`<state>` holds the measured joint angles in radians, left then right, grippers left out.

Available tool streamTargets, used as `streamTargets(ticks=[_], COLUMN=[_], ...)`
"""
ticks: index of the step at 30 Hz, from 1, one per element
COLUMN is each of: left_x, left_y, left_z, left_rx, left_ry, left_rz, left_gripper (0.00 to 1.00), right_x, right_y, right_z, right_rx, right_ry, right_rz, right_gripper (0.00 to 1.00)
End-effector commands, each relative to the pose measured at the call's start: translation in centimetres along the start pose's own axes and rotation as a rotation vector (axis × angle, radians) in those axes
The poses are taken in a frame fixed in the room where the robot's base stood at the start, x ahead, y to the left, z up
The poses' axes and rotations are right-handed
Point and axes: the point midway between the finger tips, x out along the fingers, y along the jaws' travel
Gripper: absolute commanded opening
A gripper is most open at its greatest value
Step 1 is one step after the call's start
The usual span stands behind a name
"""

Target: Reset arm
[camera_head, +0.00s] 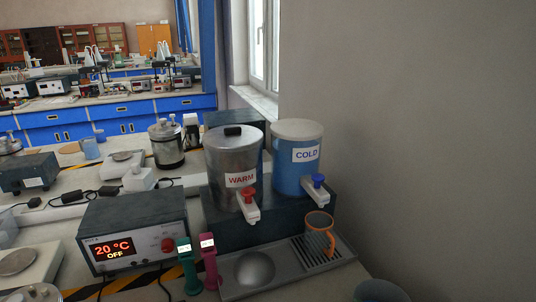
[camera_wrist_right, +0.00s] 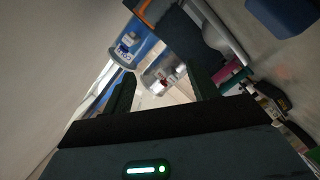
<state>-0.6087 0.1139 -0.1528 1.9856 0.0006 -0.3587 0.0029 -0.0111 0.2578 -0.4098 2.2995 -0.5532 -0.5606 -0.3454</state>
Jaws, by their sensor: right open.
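My right gripper (camera_wrist_right: 160,74) shows in the right wrist view with its two dark fingers spread apart and nothing between them. Beyond the fingers are the blue COLD tank (camera_wrist_right: 126,48) and the silver WARM tank (camera_wrist_right: 165,75), both tilted in that view. The gripper is apart from them. In the head view neither gripper shows. There the WARM tank (camera_head: 233,165) with a red tap and the COLD tank (camera_head: 297,160) with a blue tap stand upright side by side.
A heater box (camera_head: 134,238) reads 20 °C, OFF. Green (camera_head: 188,265) and pink (camera_head: 209,262) handled items stand beside it. A steel pot (camera_head: 166,146) and scales are behind. A bare wall (camera_head: 430,130) closes the right side. A dark round object (camera_head: 381,291) shows at the bottom edge.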

Motion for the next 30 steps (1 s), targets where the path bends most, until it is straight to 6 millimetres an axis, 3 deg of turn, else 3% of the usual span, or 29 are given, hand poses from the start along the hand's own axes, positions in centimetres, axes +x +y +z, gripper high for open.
streamTargets(ticks=[1,3,6,10,15,21,28,30], left_x=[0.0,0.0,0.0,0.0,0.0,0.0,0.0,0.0], left_y=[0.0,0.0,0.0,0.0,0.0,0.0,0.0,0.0], left_z=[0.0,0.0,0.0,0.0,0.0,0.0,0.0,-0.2], left_rx=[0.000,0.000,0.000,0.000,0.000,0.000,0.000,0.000], left_ry=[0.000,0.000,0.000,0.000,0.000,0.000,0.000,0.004], left_rz=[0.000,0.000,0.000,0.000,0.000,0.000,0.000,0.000], left_gripper=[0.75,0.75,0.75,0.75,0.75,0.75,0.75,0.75], right_x=[-1.4,-3.6,-7.6,-13.2,-19.0,-24.2,-29.6,-29.0], right_y=[-1.7,-4.0,-7.2,-10.7,-13.3,-15.1,-16.2,-16.5], right_z=[2.6,5.8,9.6,12.6,14.2,14.8,14.6,14.8], right_rx=[0.092,0.212,0.363,0.519,0.639,0.730,0.805,0.813], right_ry=[-0.116,-0.271,-0.485,-0.731,-0.949,-1.134,-1.320,-1.296], right_rz=[-0.068,-0.156,-0.274,-0.404,-0.518,-0.613,-0.706,-0.694], right_gripper=[0.59,0.59,0.59,0.59,0.59,0.59,0.59,0.59])
